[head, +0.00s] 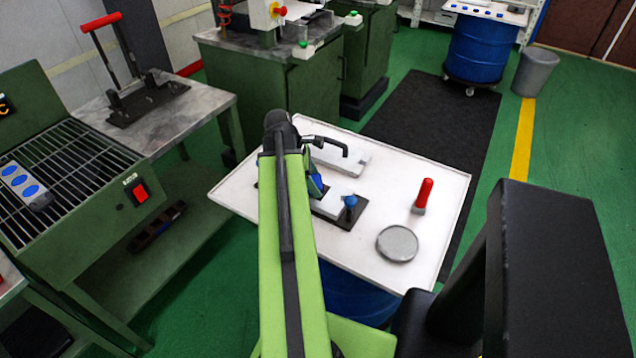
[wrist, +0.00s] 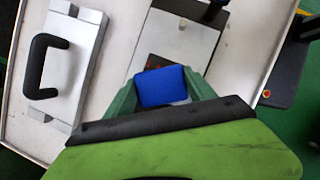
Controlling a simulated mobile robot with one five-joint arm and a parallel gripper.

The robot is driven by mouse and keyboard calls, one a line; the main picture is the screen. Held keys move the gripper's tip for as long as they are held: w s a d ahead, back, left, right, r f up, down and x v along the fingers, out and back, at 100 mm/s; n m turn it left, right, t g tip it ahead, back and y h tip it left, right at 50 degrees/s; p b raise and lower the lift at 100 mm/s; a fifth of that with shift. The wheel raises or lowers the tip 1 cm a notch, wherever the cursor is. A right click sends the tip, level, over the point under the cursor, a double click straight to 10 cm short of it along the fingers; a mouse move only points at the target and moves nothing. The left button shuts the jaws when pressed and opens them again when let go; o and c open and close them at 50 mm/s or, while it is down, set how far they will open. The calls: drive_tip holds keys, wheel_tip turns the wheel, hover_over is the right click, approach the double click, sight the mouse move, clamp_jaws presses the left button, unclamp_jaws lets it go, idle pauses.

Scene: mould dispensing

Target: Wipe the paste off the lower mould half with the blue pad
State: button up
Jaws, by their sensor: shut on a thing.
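My gripper (head: 314,182) is shut on the blue pad, which shows between its green fingers in the wrist view (wrist: 163,87). In the head view my arm hides most of the pad. The lower mould half (head: 328,205) is a silver block on a dark base plate, beside a blue knob (head: 350,201). In the wrist view the lower mould half (wrist: 182,38) lies just beyond the pad. The pad overlaps its near part in the picture; I cannot tell whether they touch. I cannot make out any paste on the visible face.
A silver block with a black handle (wrist: 75,62), likely the other mould half, lies to the left. On the white table (head: 445,185) are a red-handled tool (head: 424,195) and a round grey lid or tin (head: 397,243). A green grill bench (head: 75,165) stands left.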

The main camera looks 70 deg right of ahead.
sight(329, 192)
drive_tip(key=shift+w+d, duration=0.2)
drive_tip(key=shift+w, duration=0.8)
drive_tip(key=shift+w+d, duration=0.15)
drive_tip(key=shift+w, duration=0.85)
drive_tip(key=shift+s+d, duration=0.15)
drive_tip(key=shift+d, duration=0.1)
drive_tip(key=shift+s+a+f, duration=0.1)
drive_tip(key=shift+s+a, duration=0.1)
drive_tip(key=shift+s, duration=0.65)
drive_tip(key=shift+s+a, duration=0.2)
drive_tip(key=shift+s, duration=0.75)
drive_tip(key=shift+c, duration=0.6)
drive_tip(key=shift+s+a, duration=0.15)
drive_tip(key=shift+s, duration=0.75)
drive_tip(key=shift+s+a, duration=0.1)
drive_tip(key=shift+s, duration=0.75)
drive_tip(key=shift+f, duration=0.15)
drive_tip(key=shift+w+d, duration=0.2)
drive_tip(key=shift+w, duration=0.7)
drive_tip(key=shift+w+d, duration=0.15)
drive_tip(key=shift+w, duration=0.7)
drive_tip(key=shift+w+d, duration=0.15)
drive_tip(key=shift+w, duration=0.75)
drive_tip(key=shift+w+d, duration=0.1)
drive_tip(key=shift+w, duration=0.8)
